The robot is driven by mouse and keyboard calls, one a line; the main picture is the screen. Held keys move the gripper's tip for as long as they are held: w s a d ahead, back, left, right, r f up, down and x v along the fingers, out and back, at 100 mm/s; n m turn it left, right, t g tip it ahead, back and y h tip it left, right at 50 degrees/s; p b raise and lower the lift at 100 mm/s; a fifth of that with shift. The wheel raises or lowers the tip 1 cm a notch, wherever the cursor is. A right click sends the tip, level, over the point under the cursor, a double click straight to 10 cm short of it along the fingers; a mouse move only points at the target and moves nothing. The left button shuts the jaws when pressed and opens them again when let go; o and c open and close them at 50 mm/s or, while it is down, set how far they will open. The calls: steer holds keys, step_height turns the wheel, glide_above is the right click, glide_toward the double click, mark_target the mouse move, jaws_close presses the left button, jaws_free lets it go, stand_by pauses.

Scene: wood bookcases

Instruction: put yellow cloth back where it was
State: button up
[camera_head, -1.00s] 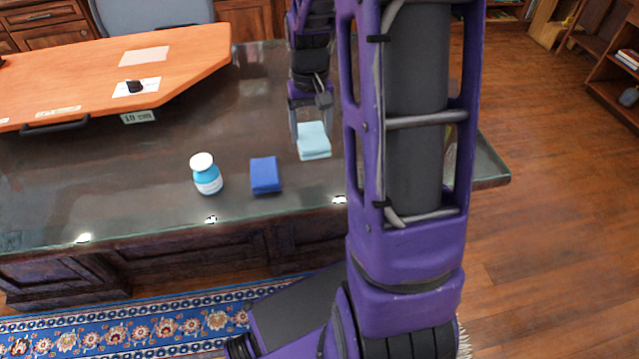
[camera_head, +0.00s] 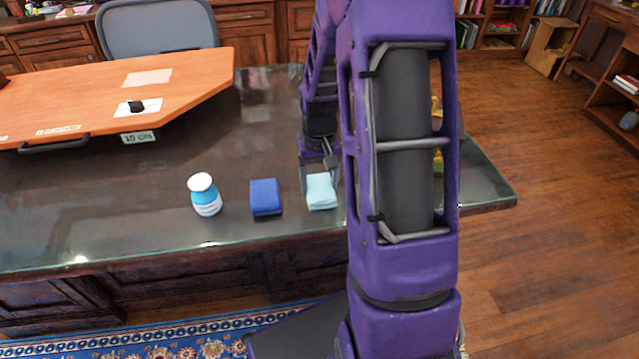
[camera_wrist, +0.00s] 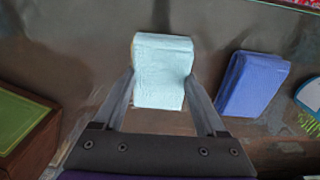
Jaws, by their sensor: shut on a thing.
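My gripper (camera_head: 320,180) is shut on a light blue folded cloth (camera_head: 321,194), near the front edge of the glass-topped desk. In the wrist view my fingers (camera_wrist: 162,88) press on both sides of this light blue cloth (camera_wrist: 163,60). I cannot tell whether it touches the desk top. I see no clearly yellow cloth.
A dark blue folded cloth (camera_head: 265,198) lies just left of the held cloth, and a blue-and-white bottle (camera_head: 205,196) stands further left. An orange board (camera_head: 110,90) covers the desk's back left. A green-topped brown object (camera_wrist: 25,125) shows at left in the wrist view.

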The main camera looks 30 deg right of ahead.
mark_target(319, 187)
steer(key=shift+f, duration=0.2)
steer(key=o, duration=1.5)
steer(key=shift+o, duration=0.2)
steer(key=shift+r, duration=0.1)
step_height(319, 187, up, 12)
steer(key=p, duration=0.2)
steer(key=shift+r, duration=0.15)
